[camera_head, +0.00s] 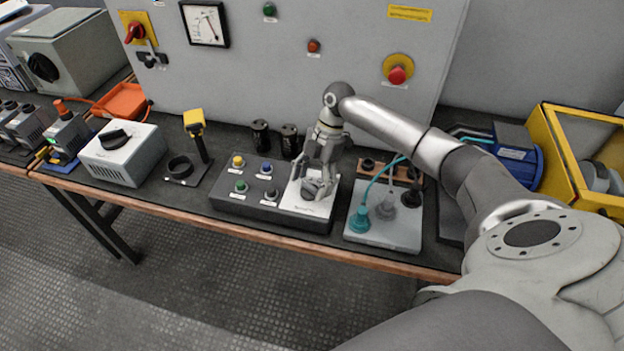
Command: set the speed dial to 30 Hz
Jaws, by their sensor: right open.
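The likely speed dial (310,190) is a dark knob on a light plate (302,207) at the right end of a dark control box (256,213). My right gripper (313,186) is open and points down over the dial, its fingers on either side of it. I cannot tell whether the fingers touch the dial. The fingers partly hide the dial, and its scale and pointer setting are too small to read. My left gripper is not in view.
Yellow (238,161), blue, green and grey buttons sit on the box left of the dial. A grey plate with teal and grey plugs (383,228) is close on the right. Black cylinders (261,135) stand behind. A tall grey panel (300,75) bounds the bench at the back.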

